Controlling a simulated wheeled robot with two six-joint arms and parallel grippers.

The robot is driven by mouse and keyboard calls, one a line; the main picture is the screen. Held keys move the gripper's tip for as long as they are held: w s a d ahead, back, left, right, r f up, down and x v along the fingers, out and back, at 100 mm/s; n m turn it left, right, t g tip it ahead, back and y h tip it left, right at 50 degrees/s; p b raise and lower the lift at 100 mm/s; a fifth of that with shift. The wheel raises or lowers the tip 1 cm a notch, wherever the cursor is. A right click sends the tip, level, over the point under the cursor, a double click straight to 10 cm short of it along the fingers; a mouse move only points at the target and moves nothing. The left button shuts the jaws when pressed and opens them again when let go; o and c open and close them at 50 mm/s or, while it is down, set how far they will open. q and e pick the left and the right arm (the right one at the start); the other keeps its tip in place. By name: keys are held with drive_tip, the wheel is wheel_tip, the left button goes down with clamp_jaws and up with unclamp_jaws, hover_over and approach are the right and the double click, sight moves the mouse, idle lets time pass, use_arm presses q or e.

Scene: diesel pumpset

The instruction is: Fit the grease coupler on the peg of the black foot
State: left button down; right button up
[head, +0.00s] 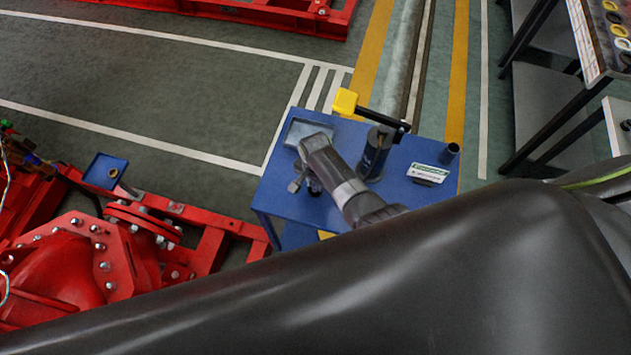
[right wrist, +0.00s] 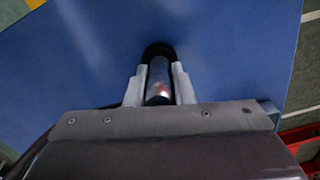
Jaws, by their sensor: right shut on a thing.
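My right gripper (right wrist: 159,88) is shut on the grease coupler (right wrist: 159,75), a shiny metal cylinder between its two pale fingers in the right wrist view. The round black foot (right wrist: 157,48) shows just beyond the coupler's far end, against the blue table top. The peg is hidden, and I cannot tell whether the coupler is around it or only above it. In the head view my right gripper (head: 306,184) is low over the left part of the blue table; the coupler and foot are mostly hidden there. My left gripper is not in view.
A red pump (head: 75,265) stands at left.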

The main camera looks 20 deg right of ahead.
drive_tip(key=shift+f, duration=0.15)
drive_tip(key=o, duration=1)
drive_tip(key=shift+c, duration=0.2)
drive_tip(key=shift+r, duration=0.55)
wheel_tip(320, 180, up, 16)
drive_tip(key=shift+r, duration=0.2)
